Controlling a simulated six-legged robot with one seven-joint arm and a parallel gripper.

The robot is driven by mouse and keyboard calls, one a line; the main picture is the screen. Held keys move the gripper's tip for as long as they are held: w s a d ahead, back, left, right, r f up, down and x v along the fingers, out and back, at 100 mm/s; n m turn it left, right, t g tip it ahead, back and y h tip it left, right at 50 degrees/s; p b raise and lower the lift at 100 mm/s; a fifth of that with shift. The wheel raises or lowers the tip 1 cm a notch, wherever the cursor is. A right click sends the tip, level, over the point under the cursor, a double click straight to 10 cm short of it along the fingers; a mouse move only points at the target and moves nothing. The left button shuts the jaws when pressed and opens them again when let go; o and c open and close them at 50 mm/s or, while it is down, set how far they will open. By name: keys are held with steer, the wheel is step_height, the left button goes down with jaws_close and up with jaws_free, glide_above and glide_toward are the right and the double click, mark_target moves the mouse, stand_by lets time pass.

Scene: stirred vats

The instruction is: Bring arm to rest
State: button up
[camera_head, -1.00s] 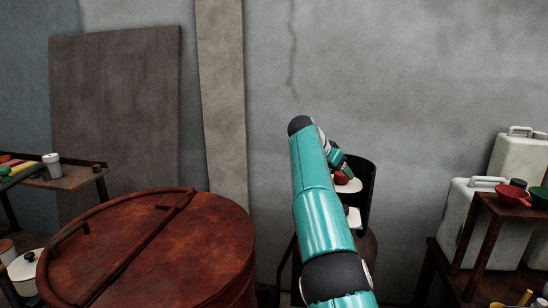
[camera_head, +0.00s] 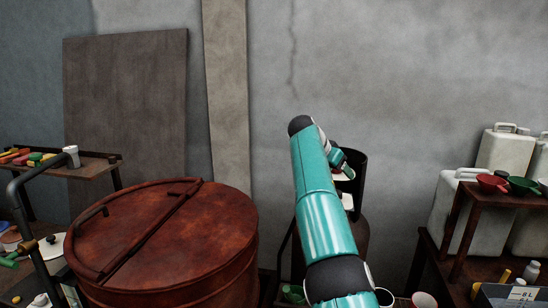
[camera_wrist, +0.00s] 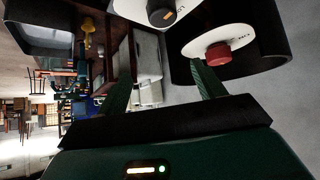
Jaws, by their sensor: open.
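My teal arm rises through the middle of the head view and bends at a black elbow joint. Its far end points down and right, in front of a black curved housing (camera_head: 358,190); my gripper's jaws are too small to make out there. In the wrist view my gripper (camera_wrist: 163,88) shows two dark green fingers spread apart with nothing between them. Beyond the right finger is a white disc with a red knob (camera_wrist: 218,54) inside a black round rim. I cannot tell whether the finger touches it.
A rust-red lidded vat (camera_head: 165,235) stands at left, near my arm. A tray table (camera_head: 95,170) is behind it. At right a brown stand (camera_head: 500,200) bears red and green bowls, with white canisters (camera_head: 505,150) behind. The grey wall (camera_head: 420,90) closes the back.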

steer(key=s+d+r+n+y, duration=0.2)
steer(key=s+d+r, duration=0.15)
steer(key=s, duration=0.65)
steer(key=s+d+r+n+y, duration=0.1)
steer(key=s+d+r+y, duration=0.2)
steer(key=s, duration=0.7)
steer(key=s+a+f+n, duration=0.2)
steer(key=s+f, duration=0.3)
steer(key=s, duration=0.5)
steer(key=s+a+f+n+y, duration=0.1)
steer(key=s+a+f+n, duration=0.2)
steer(key=s, duration=0.8)
steer(key=s+a+f+n+y, duration=0.1)
steer(key=s+a+f+n, duration=0.1)
steer(key=s+a+f, duration=0.3)
steer(key=s+f, duration=0.4)
steer(key=s, duration=0.1)
steer(key=shift+s+a+n+t, duration=0.2)
steer(key=shift+s+n+t, duration=0.05)
steer(key=shift+n+t, duration=0.05)
steer(key=shift+f, duration=0.1)
